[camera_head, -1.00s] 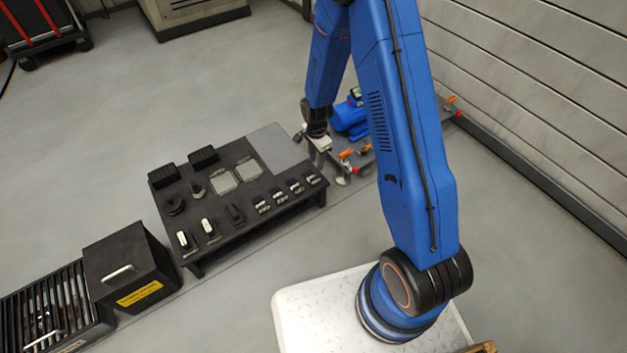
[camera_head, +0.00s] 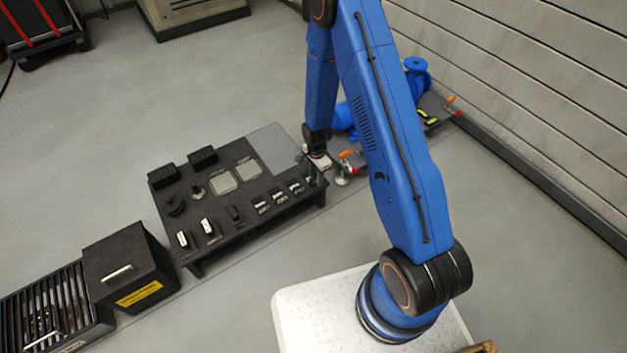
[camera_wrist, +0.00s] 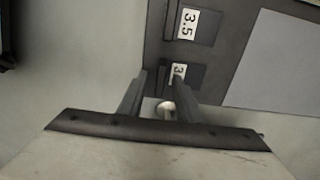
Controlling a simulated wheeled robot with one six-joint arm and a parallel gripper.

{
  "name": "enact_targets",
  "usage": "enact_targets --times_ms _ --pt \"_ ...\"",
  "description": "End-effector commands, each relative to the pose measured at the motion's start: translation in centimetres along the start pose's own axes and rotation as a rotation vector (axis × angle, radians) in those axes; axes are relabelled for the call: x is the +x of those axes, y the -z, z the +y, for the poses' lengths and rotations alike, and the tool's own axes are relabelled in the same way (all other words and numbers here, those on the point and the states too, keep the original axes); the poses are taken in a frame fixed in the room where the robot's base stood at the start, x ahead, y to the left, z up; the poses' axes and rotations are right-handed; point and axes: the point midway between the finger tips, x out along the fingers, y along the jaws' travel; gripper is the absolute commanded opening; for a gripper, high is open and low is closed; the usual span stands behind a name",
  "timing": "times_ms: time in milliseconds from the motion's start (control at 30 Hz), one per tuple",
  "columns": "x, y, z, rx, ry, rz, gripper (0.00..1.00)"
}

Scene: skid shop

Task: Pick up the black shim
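A row of small dark pieces with white labels lines the front edge of the low black table (camera_head: 215,249). In the wrist view, thin dark strips stand beside the labels "3.5" (camera_wrist: 187,24) and "3" (camera_wrist: 178,72). I cannot tell for sure which piece is the black shim. My gripper (camera_head: 314,178) is over the table's right front corner. In the wrist view, my gripper (camera_wrist: 158,88) is open, its two fingers apart around the "3" label end. A small pale round thing (camera_wrist: 166,109) shows between the fingers. Nothing is visibly held.
On the table are two grey plates (camera_head: 222,183), black ribbed blocks (camera_head: 203,156) and a grey pad (camera_head: 273,148). A blue pump with orange-handled valves (camera_head: 346,155) is behind my arm. Floor in front is clear.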

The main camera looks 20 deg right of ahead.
Motion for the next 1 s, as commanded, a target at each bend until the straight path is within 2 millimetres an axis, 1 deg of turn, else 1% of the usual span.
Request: enact_targets --times_ms 100,267,300,333,367,400,433,767,867,1000 --pt "0.6 0.0 0.0 0.0 -0.001 0.0 0.32" --pt "0.5 0.0 0.0 0.0 0.0 0.0 0.32" --pt "0.5 0.0 0.0 0.0 0.0 0.0 0.27" --pt "0.5 0.0 0.0 0.0 0.0 0.0 0.2" --pt "0.5 0.0 0.0 0.0 0.0 0.0 0.13" --pt "0.5 0.0 0.0 0.0 0.0 0.0 0.03" --pt "0.5 0.0 0.0 0.0 0.0 0.0 0.0" --pt "0.4 0.0 0.0 0.0 0.001 0.0 0.0" --pt "-0.1 0.0 -0.1 0.0 0.002 0.0 0.0" --pt "-1.7 0.0 -0.1 0.0 0.003 0.001 0.0"
